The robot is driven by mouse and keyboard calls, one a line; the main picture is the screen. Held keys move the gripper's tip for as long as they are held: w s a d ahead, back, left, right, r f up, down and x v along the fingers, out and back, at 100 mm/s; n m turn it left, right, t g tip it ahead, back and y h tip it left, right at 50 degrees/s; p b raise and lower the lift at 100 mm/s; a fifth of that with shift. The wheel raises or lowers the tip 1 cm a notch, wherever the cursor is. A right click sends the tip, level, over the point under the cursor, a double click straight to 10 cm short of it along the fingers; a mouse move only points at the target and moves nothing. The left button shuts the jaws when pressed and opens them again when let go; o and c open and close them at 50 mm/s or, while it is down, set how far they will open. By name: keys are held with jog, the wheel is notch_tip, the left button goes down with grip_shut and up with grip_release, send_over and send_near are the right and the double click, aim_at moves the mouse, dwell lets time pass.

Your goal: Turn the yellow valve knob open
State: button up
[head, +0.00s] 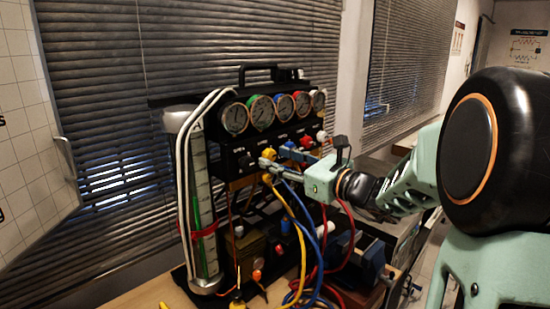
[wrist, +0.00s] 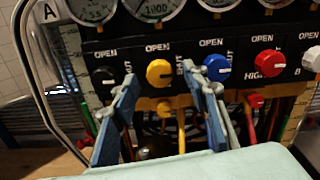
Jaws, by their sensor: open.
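The yellow valve knob (wrist: 159,72) is on the black panel, below an OPEN label and left of a partly hidden SHUT label. Its pale mark points right, towards SHUT. The knob also shows in the head view (head: 270,154), close to my fingertips. My gripper (wrist: 158,79) is open, with one blue finger to the left and one to the right of the knob as seen in the wrist view. In the head view my gripper (head: 272,167) reaches the panel from the right. I cannot tell whether a finger touches the knob.
A black knob (wrist: 104,77) is left of the yellow one; a blue knob (wrist: 217,67) sits close behind the right finger. Red (wrist: 268,63) and white (wrist: 312,59) knobs follow rightward. Gauges (head: 260,112) line the panel above. Yellow, blue and red hoses (head: 305,250) hang below.

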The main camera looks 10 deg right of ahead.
jog(key=shift+w+a, duration=0.2)
jog(key=shift+w, duration=0.05)
jog(key=shift+c, duration=0.7)
grip_shut()
